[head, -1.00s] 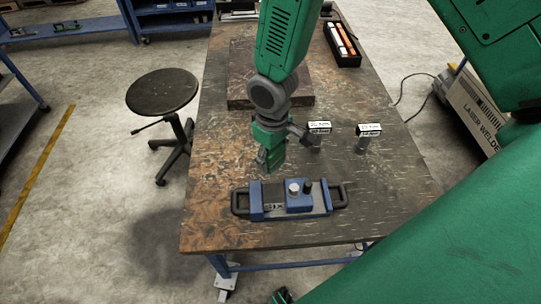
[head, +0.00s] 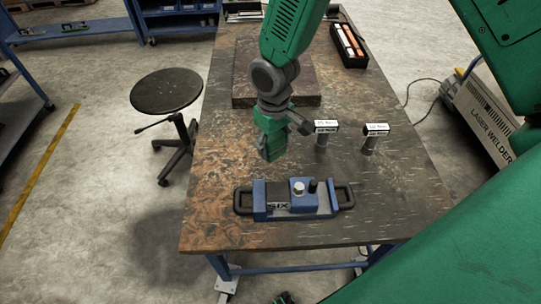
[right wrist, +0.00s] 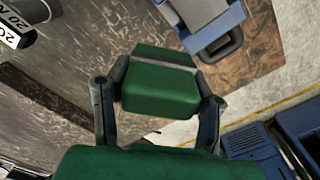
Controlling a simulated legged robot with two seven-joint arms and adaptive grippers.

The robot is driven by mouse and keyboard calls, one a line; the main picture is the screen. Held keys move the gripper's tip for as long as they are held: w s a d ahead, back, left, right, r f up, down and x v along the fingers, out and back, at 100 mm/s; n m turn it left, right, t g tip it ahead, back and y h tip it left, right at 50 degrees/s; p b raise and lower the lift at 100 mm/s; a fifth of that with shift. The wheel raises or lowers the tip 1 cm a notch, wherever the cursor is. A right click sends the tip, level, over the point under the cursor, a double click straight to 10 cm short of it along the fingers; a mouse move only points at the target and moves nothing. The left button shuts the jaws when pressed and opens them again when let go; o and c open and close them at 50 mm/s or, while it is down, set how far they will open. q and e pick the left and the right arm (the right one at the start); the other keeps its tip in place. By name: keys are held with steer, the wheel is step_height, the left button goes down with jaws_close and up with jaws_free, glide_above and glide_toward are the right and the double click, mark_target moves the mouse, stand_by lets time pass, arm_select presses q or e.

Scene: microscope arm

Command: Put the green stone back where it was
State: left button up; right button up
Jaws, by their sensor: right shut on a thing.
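My right gripper (head: 270,150) hangs over the table, beyond the blue vise-like device. In the right wrist view its two dark fingers (right wrist: 160,80) press on both sides of a green block with a grey band, the green stone (right wrist: 160,92). The stone is held above the table; in the head view it blends with the green gripper, so its outline is hard to tell. My left gripper is not clearly seen in either view.
The blue device (head: 290,205) with dark end handles and two knobs lies near the table's front. Two small labelled posts (head: 326,130) (head: 375,132) stand right of the gripper. A dark slab (head: 245,90) and a black tray (head: 350,45) are farther back. A stool (head: 167,92) stands left.

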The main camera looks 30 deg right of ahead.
steer(key=w+d+f+m+b, duration=0.2)
steer(key=w+f+m+b, duration=0.15)
steer(key=w+b, duration=0.45)
steer(key=w+d+f+m+b, duration=0.25)
steer(key=w+m+b, duration=0.2)
steer(key=b, duration=0.65)
steer(key=shift+n, duration=0.3)
steer(key=f, duration=0.3)
steer(key=f+b, duration=0.1)
steer(key=f, duration=0.3)
steer(key=shift+d+f, duration=0.2)
steer(key=shift+f, duration=0.05)
steer(key=shift+w+f, duration=0.15)
steer(key=shift+f, duration=0.1)
steer(key=shift+c, duration=0.5)
steer(key=shift+a, duration=0.1)
steer(key=o, duration=1.2)
